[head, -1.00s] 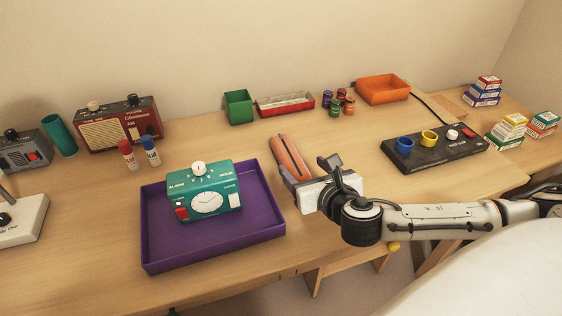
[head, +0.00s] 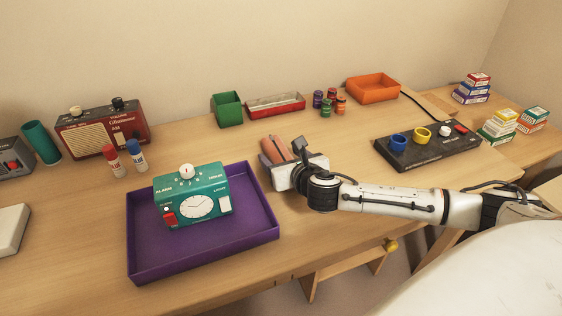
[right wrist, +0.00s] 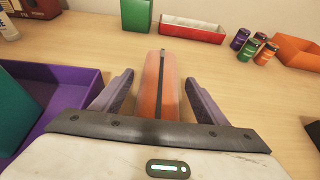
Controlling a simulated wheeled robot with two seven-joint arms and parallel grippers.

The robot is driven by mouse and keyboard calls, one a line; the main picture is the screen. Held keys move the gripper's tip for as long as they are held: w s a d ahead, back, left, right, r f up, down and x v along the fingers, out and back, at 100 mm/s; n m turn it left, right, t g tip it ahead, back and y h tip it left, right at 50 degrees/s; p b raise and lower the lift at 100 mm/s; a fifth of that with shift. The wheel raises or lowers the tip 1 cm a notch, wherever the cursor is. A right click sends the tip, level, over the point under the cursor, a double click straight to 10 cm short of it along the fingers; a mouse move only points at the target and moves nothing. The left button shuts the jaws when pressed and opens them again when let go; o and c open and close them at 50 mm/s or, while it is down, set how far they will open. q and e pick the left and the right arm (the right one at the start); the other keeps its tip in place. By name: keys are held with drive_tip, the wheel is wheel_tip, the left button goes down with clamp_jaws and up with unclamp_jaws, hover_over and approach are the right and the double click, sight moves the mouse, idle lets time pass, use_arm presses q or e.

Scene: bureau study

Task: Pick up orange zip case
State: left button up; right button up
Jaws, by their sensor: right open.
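The orange zip case (head: 277,149) lies on the desk right of the purple tray, with a dark zip along its top. It also shows in the right wrist view (right wrist: 153,82), pointing away from me between the two fingers. My right gripper (right wrist: 160,92) is open, with one finger on each side of the case and a small gap to each. In the head view my right gripper (head: 275,168) covers the near end of the case. My left gripper is not in view.
The purple tray (head: 200,252) with a teal alarm clock (head: 194,195) stands close left of the case. A green box (head: 228,109), a red tray (head: 275,105), small jars (head: 329,101) and an orange bin (head: 373,88) stand behind. A black panel (head: 428,146) lies to the right.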

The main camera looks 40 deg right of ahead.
drive_tip(key=shift+w, duration=0.1)
drive_tip(key=shift+c, duration=0.2)
drive_tip(key=c, duration=1.1)
drive_tip(key=shift+r, duration=0.1)
drive_tip(key=shift+c, duration=0.9)
